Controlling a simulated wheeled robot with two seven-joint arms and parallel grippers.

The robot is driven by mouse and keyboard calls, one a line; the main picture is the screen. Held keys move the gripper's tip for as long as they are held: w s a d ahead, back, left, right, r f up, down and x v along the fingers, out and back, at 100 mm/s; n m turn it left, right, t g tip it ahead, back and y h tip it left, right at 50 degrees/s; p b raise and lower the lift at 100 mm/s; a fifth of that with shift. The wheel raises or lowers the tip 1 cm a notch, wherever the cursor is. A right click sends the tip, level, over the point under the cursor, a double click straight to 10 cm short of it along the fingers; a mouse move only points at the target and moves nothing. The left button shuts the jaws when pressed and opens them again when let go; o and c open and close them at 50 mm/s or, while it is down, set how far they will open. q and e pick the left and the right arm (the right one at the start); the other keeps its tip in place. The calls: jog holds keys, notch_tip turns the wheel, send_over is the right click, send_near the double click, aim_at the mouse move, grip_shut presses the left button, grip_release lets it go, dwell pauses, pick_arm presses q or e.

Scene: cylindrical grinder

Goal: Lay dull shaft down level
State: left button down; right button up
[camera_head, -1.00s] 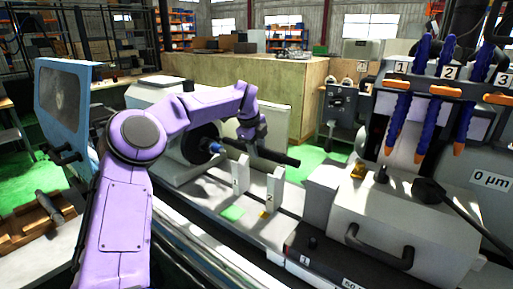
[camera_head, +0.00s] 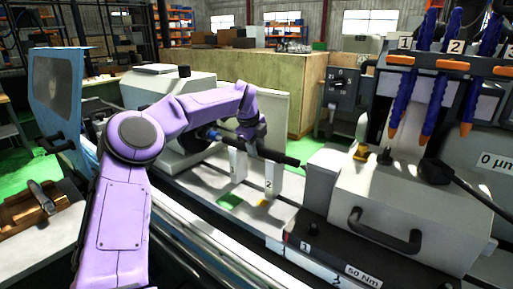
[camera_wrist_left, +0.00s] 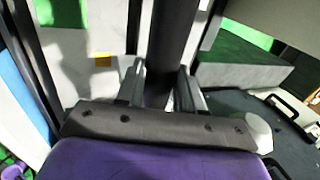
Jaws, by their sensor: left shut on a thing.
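The dark shaft (camera_head: 278,155) lies nearly level across the upper ends of two white upright supports, one marked 2 (camera_head: 269,182) and the other (camera_head: 238,166) to its left. I cannot tell whether it touches them. My left gripper (camera_head: 251,142) is shut around the shaft's middle from above. In the left wrist view the shaft (camera_wrist_left: 172,40) runs between the two fingers (camera_wrist_left: 160,92). Its left end is near the dark round spindle face (camera_head: 204,137), partly behind my arm. My right gripper is out of view.
A grey housing with a black handle (camera_head: 384,235) and blue coolant hoses (camera_head: 437,90) stand at the right. A blue door (camera_head: 55,95) stands at the left. Green and yellow patches lie by the supports.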

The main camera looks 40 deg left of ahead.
pick_arm(q)
jog(key=shift+w+r, duration=0.15)
jog(key=shift+r, duration=0.1)
jog(key=c, duration=0.8)
grip_release()
jog(key=shift+o, duration=0.9)
jog(key=shift+s+d+r, duration=0.1)
jog(key=shift+s+d, duration=0.1)
jog(key=shift+f, duration=0.35)
jog(key=shift+a+r, duration=0.15)
jog(key=shift+r, duration=0.25)
jog(key=b+v, duration=0.1)
jog(key=v, duration=0.9)
jog(key=shift+b, duration=0.35)
jog(key=shift+s+r, duration=0.1)
jog(key=shift+r, duration=0.1)
